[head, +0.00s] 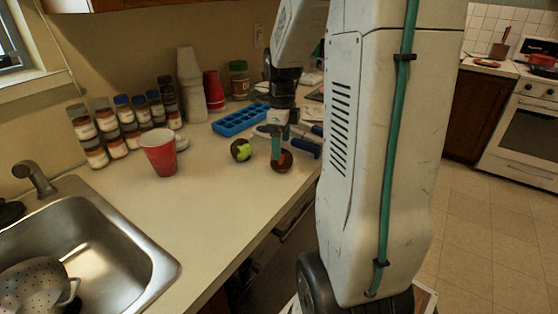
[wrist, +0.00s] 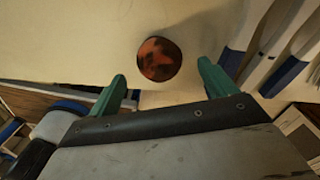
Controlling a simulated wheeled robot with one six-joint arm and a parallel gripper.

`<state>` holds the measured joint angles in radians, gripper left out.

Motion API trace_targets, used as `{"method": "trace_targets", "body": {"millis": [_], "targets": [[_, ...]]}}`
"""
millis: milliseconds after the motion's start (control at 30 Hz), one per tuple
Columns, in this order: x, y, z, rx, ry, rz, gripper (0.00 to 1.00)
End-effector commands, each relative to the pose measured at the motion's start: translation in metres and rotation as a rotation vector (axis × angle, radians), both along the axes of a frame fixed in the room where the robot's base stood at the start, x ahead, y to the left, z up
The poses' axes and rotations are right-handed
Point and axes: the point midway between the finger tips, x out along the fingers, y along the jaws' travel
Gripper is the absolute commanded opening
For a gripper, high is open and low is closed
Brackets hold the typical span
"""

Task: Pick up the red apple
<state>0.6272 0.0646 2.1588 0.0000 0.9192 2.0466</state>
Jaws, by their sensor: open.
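The red apple (head: 284,162) is dark red and round. It sits on the counter near its front edge, partly hidden behind my gripper in the head view. In the wrist view the apple (wrist: 159,59) lies just beyond the fingertips, about midway between them. My gripper (head: 278,142) points down at the apple from above. Its two green fingers are open and empty in the wrist view (wrist: 160,82). I cannot tell from these views how far the fingertips are above the counter.
A dark and green round fruit (head: 241,150) sits left of the apple. Blue-handled utensils (head: 305,143) lie close behind and right. A blue ice tray (head: 240,119), a red cup (head: 159,152) and several spice jars (head: 127,121) stand farther back. The sink (head: 95,250) is at left.

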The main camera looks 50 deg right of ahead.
Motion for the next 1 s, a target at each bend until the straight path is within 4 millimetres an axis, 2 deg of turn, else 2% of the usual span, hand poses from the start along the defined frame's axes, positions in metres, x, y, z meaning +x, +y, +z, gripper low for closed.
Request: {"method": "trace_targets", "body": {"millis": [400, 700, 767, 900, 1000], "targets": [[-0.001, 0.001, -0.055, 0.000, 0.001, 0.006, 0.84], [-0.001, 0.000, -0.061, -0.001, 0.000, 0.006, 0.84], [-0.001, 0.000, -0.061, -0.001, 0.000, 0.007, 0.70], [-0.001, 0.000, -0.061, -0.001, 0.000, 0.007, 0.32], [-0.001, 0.000, -0.061, 0.000, -0.001, 0.007, 0.32]]}}
